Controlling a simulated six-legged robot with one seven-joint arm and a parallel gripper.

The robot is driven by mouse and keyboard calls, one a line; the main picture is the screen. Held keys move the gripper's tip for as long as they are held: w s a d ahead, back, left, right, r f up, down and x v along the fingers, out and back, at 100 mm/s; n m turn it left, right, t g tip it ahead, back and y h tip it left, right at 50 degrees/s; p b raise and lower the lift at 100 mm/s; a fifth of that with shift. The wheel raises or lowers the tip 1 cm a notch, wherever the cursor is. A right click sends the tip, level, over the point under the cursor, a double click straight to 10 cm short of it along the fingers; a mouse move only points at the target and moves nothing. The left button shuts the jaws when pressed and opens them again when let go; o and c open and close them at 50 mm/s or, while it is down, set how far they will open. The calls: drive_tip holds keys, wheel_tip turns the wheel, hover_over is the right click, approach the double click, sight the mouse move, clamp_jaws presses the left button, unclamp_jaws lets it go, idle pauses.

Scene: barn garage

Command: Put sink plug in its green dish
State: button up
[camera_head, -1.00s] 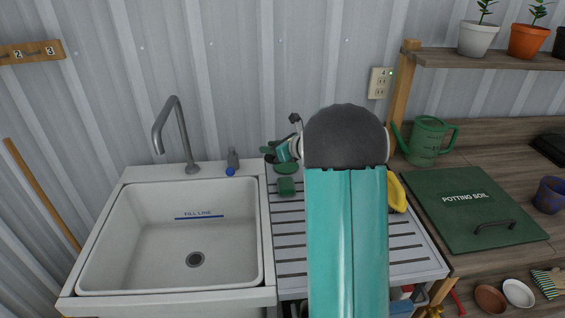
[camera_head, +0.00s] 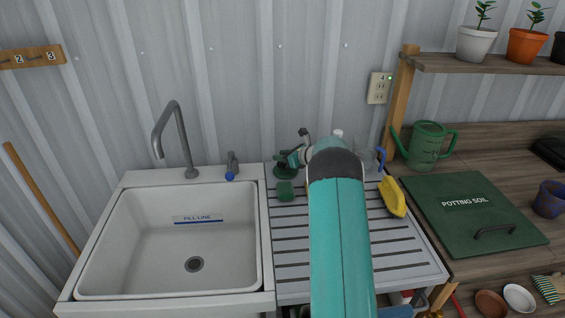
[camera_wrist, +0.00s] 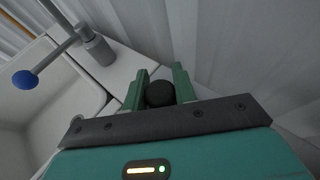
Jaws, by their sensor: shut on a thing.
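My gripper (camera_head: 284,164) is at the back left of the ribbed drainboard, just right of the sink, pointing down. In the wrist view the green fingers of my gripper (camera_wrist: 160,82) are shut on a dark round sink plug (camera_wrist: 160,94). The green dish (camera_head: 281,173) shows as a dark green round patch under my gripper at the drainboard's back edge. My gripper hides part of it. I cannot tell whether the plug touches the dish.
A green block (camera_head: 286,191) lies just in front of the dish. The white sink (camera_head: 128,250) with its grey tap (camera_head: 183,140) is to the left. A small blue-tipped tap (camera_head: 231,168) stands nearby. A yellow object (camera_head: 393,197) lies at the drainboard's right.

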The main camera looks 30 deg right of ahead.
drive_tip(key=shift+f, duration=1.3)
drive_tip(key=shift+f, duration=0.15)
drive_tip(key=o, duration=1)
drive_tip(key=shift+c, duration=0.2)
